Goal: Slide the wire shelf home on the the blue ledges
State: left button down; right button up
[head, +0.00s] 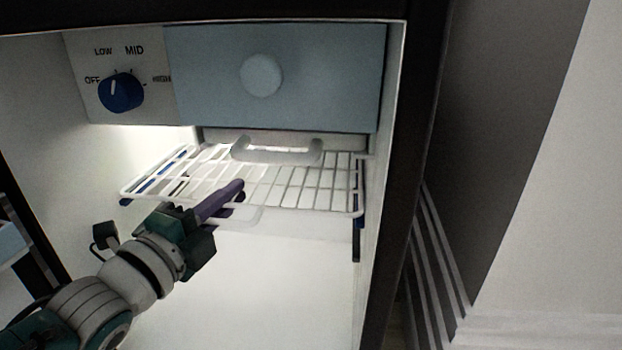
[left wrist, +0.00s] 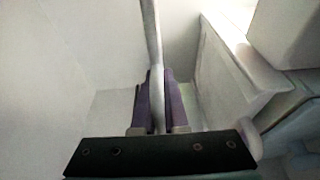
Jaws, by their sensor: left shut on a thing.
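The white wire shelf (head: 285,187) sits inside the fridge, level with the blue ledges on the side walls. The left blue ledge (head: 150,184) shows through the shelf's left side, and the right blue ledge (head: 360,185) shows by its right edge. My left gripper (head: 238,190) is shut on the shelf's front wire. In the left wrist view, the purple fingers (left wrist: 158,105) close on both sides of a white rod of the shelf (left wrist: 151,45). The shelf's back edge is hidden behind the handle and panel. My right gripper is not in view.
A blue-grey freezer door (head: 320,75) with a white handle (head: 275,152) hangs just above the shelf. A dial (head: 121,92) is at upper left. The fridge's dark right frame (head: 415,150) bounds the opening. The space below the shelf is clear.

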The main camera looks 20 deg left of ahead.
pick_arm(q)
jog(key=shift+f, duration=0.2)
jog(key=c, duration=0.9)
grip_release()
jog(key=shift+o, duration=0.2)
jog(key=shift+f, duration=0.15)
jog(key=s+d+p, duration=0.2)
jog(key=s+p, duration=0.1)
jog(key=s, duration=0.5)
jog(key=shift+s+p, duration=0.4)
